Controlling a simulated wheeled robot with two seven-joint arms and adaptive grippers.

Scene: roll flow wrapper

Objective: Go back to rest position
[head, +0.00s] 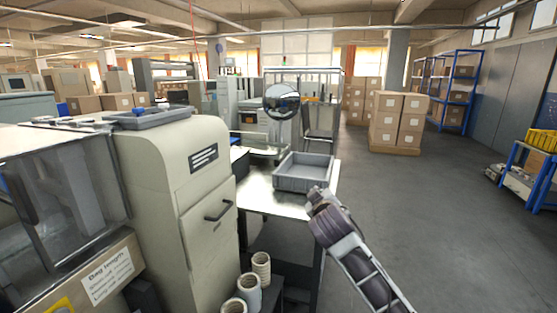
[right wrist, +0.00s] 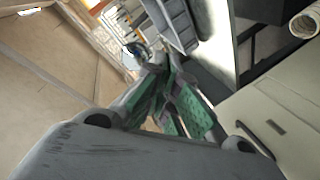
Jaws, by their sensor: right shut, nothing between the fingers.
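My right arm comes in from the bottom right in the head view. Its gripper (head: 316,194) is seen small and end-on, near the front right corner of the white table (head: 266,201). In the right wrist view the gripper (right wrist: 166,80) shows its green-padded fingers drawn together, with nothing held. My left gripper is in neither view.
A grey bin (head: 304,174) stands on the table, and its edge shows in the right wrist view (right wrist: 178,22). A cream machine (head: 187,190) stands left. Several rolls (head: 249,291) stand below. Stacked cartons (head: 397,125) are behind; the right floor is open.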

